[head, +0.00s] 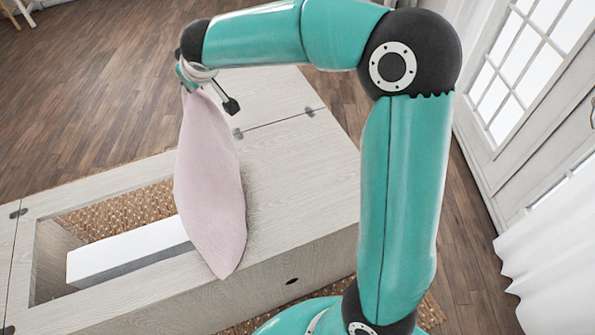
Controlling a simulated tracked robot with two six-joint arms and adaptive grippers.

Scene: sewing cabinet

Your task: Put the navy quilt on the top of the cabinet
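No navy quilt shows in the head view. A pale pink cloth (210,190) hangs in a long pointed shape from my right gripper (203,84), which holds it by its upper end. One dark fingertip sticks out to the right of the cloth; the rest of the grip is partly hidden. The cloth hangs in front of the pale wood cabinet top (300,185), with its lower tip near the front edge. I cannot tell whether it touches the top. My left gripper is not in view.
The cabinet top has a rectangular opening (48,245) at the left, with a white and grey block (125,250) in it. A woven rug shows through it. The top right of the cabinet is clear. A white glazed door (500,130) and white curtain (550,245) stand at the right.

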